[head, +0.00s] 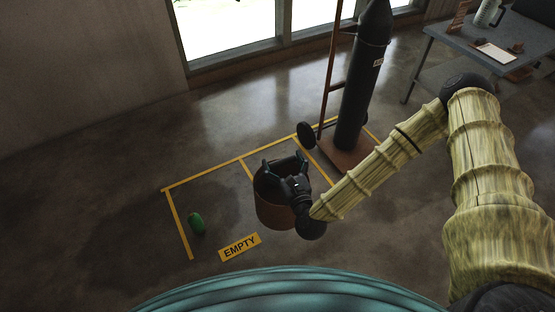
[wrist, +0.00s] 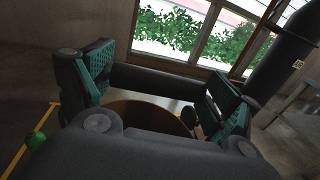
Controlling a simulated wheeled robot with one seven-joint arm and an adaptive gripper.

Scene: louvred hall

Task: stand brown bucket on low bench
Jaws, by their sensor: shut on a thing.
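The brown bucket (head: 272,212) is upright inside a yellow-taped floor area, left of my forearm in the head view. I cannot tell whether its base touches the floor. My gripper (head: 281,166) is at the top of the bucket, shut on its dark handle bar. In the wrist view the dark bar runs between the two finger pads of my gripper (wrist: 155,85), with the brown bucket's rim and inside (wrist: 150,112) below. A grey bench (head: 480,55) with a lower shelf stands at the upper right; I cannot tell if it is the low bench.
A dark gas cylinder (head: 362,90) on a reddish trolley (head: 345,158) stands right behind the bucket. A green object (head: 196,223) and a yellow EMPTY sign (head: 240,247) lie on the floor. The bench bears a jug (head: 487,14) and a clipboard (head: 496,53). Left floor is clear.

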